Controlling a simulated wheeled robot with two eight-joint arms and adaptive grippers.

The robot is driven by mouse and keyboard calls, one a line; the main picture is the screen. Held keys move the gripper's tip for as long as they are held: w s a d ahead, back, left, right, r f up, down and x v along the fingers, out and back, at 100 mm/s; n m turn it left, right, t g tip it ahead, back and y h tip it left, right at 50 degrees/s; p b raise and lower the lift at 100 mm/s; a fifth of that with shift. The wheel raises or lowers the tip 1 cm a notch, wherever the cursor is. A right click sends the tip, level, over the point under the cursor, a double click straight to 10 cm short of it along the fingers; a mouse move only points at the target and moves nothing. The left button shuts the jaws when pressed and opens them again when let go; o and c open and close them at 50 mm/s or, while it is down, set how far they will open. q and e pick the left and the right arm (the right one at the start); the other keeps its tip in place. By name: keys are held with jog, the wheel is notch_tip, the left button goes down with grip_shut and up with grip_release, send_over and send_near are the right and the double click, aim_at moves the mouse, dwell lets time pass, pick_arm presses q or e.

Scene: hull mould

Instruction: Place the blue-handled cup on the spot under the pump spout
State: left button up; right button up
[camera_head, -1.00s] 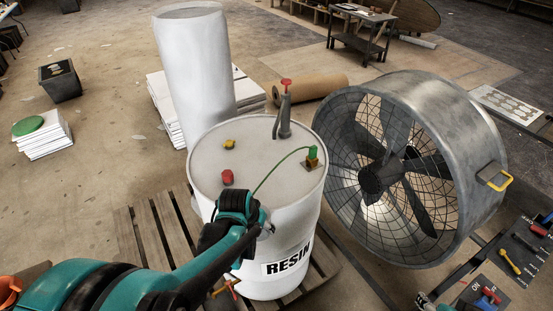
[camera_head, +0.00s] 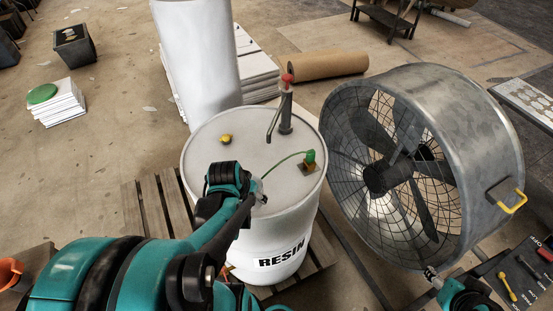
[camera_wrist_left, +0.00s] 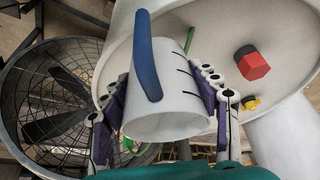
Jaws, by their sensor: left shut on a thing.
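The white cup with a blue handle (camera_wrist_left: 147,55) is between the purple pads of my left gripper (camera_wrist_left: 163,100), which is shut on it in the left wrist view. In the head view my left gripper (camera_head: 256,198) is over the front of the white resin drum (camera_head: 270,245), and my arm hides the cup. The grey pump (camera_head: 285,115) with a red top stands on the drum's far side. Its spout bends down to the left, over bare drum top. My right gripper (camera_head: 432,275) is at the lower right, its jaw state unclear.
On the drum top are a yellow cap (camera_head: 226,139), a green fitting with a hose (camera_head: 309,158) and a red cap (camera_wrist_left: 251,63), which my arm hides in the head view. A large fan (camera_head: 425,165) stands right of the drum. A white cylinder (camera_head: 200,60) stands behind it.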

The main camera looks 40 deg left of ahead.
pick_arm(q)
jog(key=w+a, duration=0.1)
jog(key=w, duration=0.3)
jog(key=w+a, duration=0.1)
jog(key=w, duration=0.2)
jog(key=w+a, duration=0.1)
jog(key=w, duration=0.3)
jog(key=shift+w+a+b, duration=0.35)
jog(key=shift+a, duration=0.05)
jog(key=shift+w+a, duration=0.2)
jog(key=shift+w, duration=0.3)
jog(key=w, duration=0.2)
jog(key=w+a, duration=0.1)
jog(key=shift+w+a, duration=0.1)
jog(key=shift+w, duration=0.3)
jog(key=shift+f, duration=0.8)
jog(key=shift+s, duration=0.25)
jog(key=shift+w+f+b, duration=0.1)
jog(key=shift+f+b, duration=0.25)
jog(key=shift+b, duration=0.1)
jog(key=shift+f, duration=0.15)
jog(key=shift+b, duration=0.3)
